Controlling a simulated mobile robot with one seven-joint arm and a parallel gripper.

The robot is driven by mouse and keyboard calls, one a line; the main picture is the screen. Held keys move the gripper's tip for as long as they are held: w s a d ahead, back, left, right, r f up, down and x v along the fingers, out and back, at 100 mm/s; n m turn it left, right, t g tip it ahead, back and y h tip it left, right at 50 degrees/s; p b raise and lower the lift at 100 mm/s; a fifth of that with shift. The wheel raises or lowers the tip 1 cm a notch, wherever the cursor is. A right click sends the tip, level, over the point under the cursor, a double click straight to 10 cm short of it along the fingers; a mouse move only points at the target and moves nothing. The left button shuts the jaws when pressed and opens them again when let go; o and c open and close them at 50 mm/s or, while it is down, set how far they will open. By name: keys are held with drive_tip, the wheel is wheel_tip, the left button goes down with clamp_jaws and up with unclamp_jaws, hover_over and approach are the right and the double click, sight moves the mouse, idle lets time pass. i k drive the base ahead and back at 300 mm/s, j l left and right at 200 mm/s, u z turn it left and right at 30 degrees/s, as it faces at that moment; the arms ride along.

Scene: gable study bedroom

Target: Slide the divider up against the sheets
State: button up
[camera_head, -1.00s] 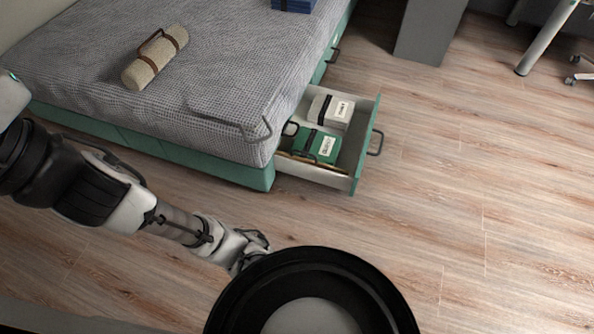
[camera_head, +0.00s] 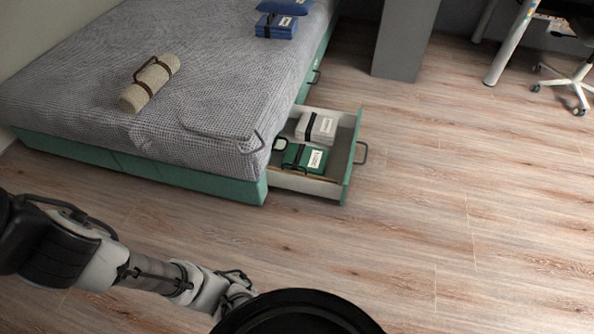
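An open drawer (camera_head: 345,172) with a green front juts out from under the bed. In it lie a green strapped bundle of sheets (camera_head: 296,156) at the near side and a white strapped bundle (camera_head: 326,129) behind it, each with a white label. A thin, wood-coloured strip (camera_head: 306,176) shows at the drawer's near side; I cannot tell whether it is the divider. My arm reaches in from the left, low in the picture. My gripper (camera_head: 240,292) is at its end, well short of the drawer, and its fingers are too small and partly hidden to read.
The bed (camera_head: 225,85) has a rolled beige blanket (camera_head: 150,82) and blue folded bundles (camera_head: 276,26) on top. A grey cabinet (camera_head: 403,40) stands behind, with a wheeled chair (camera_head: 570,82) at the right. The floor right of the drawer is clear.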

sight(282, 170)
drive_tip(key=i+l, duration=0.1)
drive_tip(key=i, duration=0.45)
drive_tip(key=i+l+u, duration=0.1)
drive_tip(key=i, duration=0.45)
